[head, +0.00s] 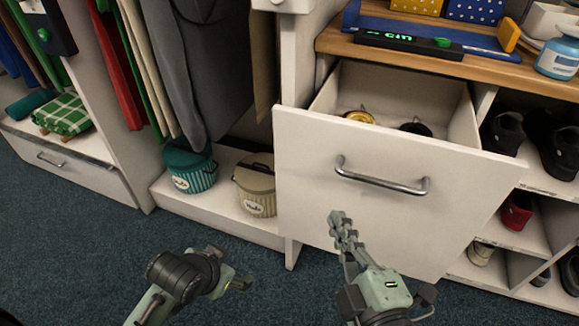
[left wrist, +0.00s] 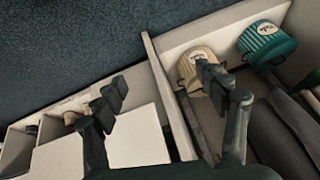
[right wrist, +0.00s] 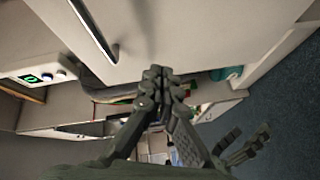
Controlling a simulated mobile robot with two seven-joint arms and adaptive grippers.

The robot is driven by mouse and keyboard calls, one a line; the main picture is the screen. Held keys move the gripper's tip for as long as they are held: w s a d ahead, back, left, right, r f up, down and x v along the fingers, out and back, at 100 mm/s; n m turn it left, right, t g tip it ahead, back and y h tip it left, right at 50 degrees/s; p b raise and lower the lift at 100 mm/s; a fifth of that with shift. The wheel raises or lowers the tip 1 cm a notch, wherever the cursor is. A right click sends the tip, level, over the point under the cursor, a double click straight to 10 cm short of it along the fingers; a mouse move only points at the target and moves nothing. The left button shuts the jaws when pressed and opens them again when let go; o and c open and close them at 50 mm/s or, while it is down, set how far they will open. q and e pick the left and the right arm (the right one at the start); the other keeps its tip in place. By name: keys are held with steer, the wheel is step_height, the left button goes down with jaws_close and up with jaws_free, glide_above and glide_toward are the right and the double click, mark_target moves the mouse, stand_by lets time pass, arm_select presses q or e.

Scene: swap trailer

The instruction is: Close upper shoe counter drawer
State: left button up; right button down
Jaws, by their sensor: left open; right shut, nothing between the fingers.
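The upper shoe counter drawer (head: 390,225) is pulled out, its white front facing me. Its silver bar handle (head: 382,178) is level across the front. Inside, a gold round item (head: 359,116) and a dark item (head: 416,128) show partly. My right gripper (head: 338,217) is shut and empty, in front of the drawer's lower part, below the handle. In the right wrist view the closed fingertips (right wrist: 160,74) point toward a white panel with a handle (right wrist: 95,30); contact cannot be told. My left gripper (head: 238,284) is open and empty, low over the carpet; its spread fingers (left wrist: 160,82) show in the left wrist view.
Shoe cubbies (head: 520,235) are at right. Two lidded baskets (head: 190,168) stand under hanging clothes. Blue carpet (head: 80,240) is clear at left.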

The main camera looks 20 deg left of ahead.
steer(key=s+a+r+n+g+y, duration=0.1)
steer(key=s+a+n+y, duration=0.25)
steer(key=a+n, duration=0.2)
steer(key=p, duration=0.1)
glide_toward(276, 162)
steer(key=w+a, duration=0.3)
steer(key=a, duration=0.1)
arm_select(q)
steer(key=s+a+f+g, duration=0.2)
steer(key=s+f, duration=0.2)
steer(key=shift+a+n+g+y, duration=0.3)
arm_select(e)
steer(key=shift+w+a+r+n, duration=0.1)
steer(key=shift+w+r+n, duration=0.2)
steer(key=shift+w, duration=0.25)
arm_select(q)
steer(key=shift+w, duration=0.15)
arm_select(e)
steer(key=shift+h, duration=0.35)
